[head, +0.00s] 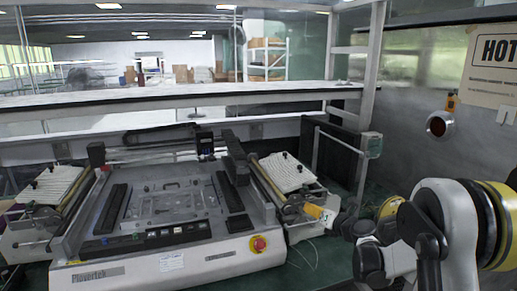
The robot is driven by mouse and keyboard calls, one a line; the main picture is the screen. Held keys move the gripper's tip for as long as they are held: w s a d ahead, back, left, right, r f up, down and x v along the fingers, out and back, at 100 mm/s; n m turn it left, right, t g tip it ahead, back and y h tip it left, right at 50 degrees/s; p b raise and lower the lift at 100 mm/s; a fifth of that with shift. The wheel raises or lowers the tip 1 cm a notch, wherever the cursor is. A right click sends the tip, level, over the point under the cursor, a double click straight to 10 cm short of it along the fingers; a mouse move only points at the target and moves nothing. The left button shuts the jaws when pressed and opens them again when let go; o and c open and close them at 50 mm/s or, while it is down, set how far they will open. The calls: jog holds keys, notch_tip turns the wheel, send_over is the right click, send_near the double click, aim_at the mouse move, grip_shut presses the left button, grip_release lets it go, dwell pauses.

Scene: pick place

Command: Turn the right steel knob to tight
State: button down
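Below that plate are metal fittings (292,212) beside a yellow-and-white piece (320,214). I cannot clearly tell the right steel knob among these fittings, or how tight it is. My gripper (346,222) shows as dark parts at the end of my arm, right of the machine and apparently apart from it. Its fingers are too dark and small to read.
A red emergency button (258,244) sits at the machine's front right corner. A matching ribbed plate (50,185) is on its left side. A metal post with a box (371,145) and a dark panel (336,160) stand behind my gripper. A "HOT" sign (492,62) hangs at right.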

jog(key=shift+d, duration=0.1)
jog(key=v, duration=0.5)
jog(key=shift+s+f+b, duration=0.25)
jog(key=shift+s+b, duration=0.15)
jog(key=shift+s, duration=0.1)
jog(key=shift+d, duration=0.15)
